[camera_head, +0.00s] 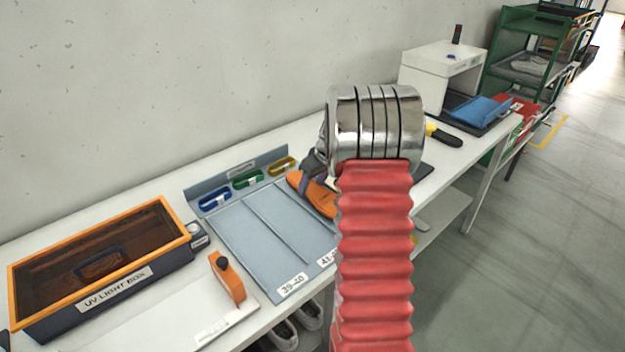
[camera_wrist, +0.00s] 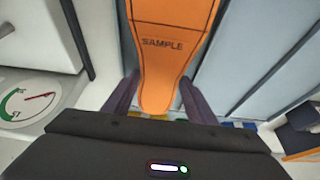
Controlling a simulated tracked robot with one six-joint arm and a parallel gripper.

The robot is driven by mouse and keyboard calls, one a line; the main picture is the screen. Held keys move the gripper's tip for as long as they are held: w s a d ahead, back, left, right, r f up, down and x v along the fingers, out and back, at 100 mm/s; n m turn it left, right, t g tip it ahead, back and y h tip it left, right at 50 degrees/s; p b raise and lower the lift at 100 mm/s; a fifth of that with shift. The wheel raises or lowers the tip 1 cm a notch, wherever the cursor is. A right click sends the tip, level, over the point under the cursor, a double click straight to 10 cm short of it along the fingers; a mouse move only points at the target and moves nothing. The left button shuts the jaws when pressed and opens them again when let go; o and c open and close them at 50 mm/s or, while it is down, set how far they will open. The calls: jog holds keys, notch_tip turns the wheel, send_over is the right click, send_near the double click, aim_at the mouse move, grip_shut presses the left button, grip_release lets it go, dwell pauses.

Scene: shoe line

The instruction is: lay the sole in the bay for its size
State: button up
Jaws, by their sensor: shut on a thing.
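An orange sole (camera_head: 320,197) shows left of my arm, above the right part of a grey-blue bay tray (camera_head: 238,232). My gripper (camera_head: 316,168) is partly hidden behind my arm. In the wrist view the sole (camera_wrist: 168,62) is marked "SAMPLE", and the dark fingers of my gripper (camera_wrist: 154,98) are shut on its narrow part. The tray has upright dividers. One front label (camera_head: 292,285) reads "39-40"; a second label (camera_head: 326,258) starts with "41" and is cut off by my arm. The tray's right end is hidden. I cannot tell whether the sole touches the tray.
Blue (camera_head: 215,199), green (camera_head: 248,178) and yellow (camera_head: 283,166) loops sit along the tray's back. A UV light box (camera_head: 105,268) and an orange clamp-like piece (camera_head: 227,277) stand left. A white machine (camera_head: 440,68) and blue item (camera_head: 482,110) lie right. A round dial (camera_wrist: 28,105) shows in the wrist view.

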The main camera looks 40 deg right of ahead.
jog(key=shift+f, duration=0.3)
jog(key=o, duration=1.4)
jog(key=v, duration=1.3)
jog(key=shift+s+r, duration=0.2)
jog(key=shift+r, duration=0.1)
